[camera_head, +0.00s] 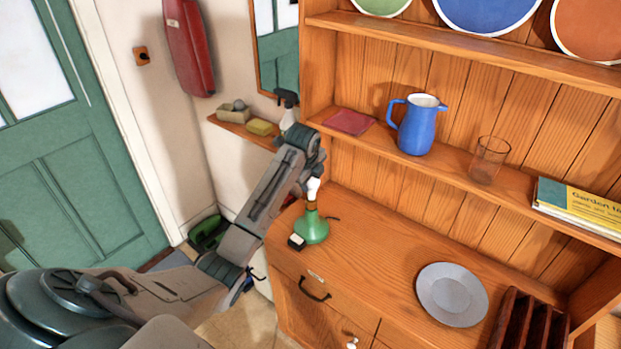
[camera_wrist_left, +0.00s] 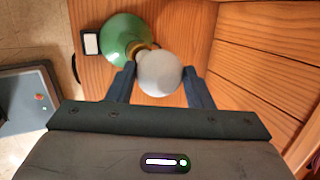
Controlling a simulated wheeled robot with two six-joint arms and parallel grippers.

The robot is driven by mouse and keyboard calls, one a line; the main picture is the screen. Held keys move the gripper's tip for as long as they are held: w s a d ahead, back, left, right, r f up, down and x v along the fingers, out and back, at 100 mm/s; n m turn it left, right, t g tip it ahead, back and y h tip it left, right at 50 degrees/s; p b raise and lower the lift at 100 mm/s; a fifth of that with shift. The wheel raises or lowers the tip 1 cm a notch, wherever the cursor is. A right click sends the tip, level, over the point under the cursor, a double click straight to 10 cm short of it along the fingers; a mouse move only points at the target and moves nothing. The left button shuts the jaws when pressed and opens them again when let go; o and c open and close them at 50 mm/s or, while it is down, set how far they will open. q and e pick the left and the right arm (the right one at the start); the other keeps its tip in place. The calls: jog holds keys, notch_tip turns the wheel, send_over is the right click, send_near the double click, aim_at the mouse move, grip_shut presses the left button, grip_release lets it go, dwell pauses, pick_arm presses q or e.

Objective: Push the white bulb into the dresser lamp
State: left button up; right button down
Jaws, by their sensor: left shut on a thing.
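The dresser lamp (camera_head: 311,229) has a green base and stands upright near the left end of the dresser top. A brass-brown socket tops its neck. The white bulb (camera_head: 313,187) is directly over that socket, roughly upright; I cannot tell whether it is seated or just touching. My left gripper (camera_head: 312,178) reaches down from above and is shut on the bulb. In the left wrist view the round bulb (camera_wrist_left: 159,73) sits between the two dark fingers of the left gripper (camera_wrist_left: 161,86). The green lamp (camera_wrist_left: 124,36) shows behind it, its socket partly hidden. My right gripper is not in view.
A small black-and-white box (camera_head: 297,241) lies beside the lamp base. A grey plate (camera_head: 452,294) and a dark wooden rack (camera_head: 527,322) are at the right of the dresser top. The shelf above holds a blue jug (camera_head: 417,128) and a glass (camera_head: 489,160). The middle of the top is clear.

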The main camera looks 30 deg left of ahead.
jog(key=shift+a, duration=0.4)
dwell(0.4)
pick_arm(q)
jog(key=shift+f, duration=0.55)
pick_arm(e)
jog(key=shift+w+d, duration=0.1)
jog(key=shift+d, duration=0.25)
pick_arm(q)
jog(key=shift+f, duration=0.25)
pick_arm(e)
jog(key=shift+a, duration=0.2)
pick_arm(q)
jog(key=shift+f, duration=0.35)
dwell(0.3)
jog(key=o, duration=1.4)
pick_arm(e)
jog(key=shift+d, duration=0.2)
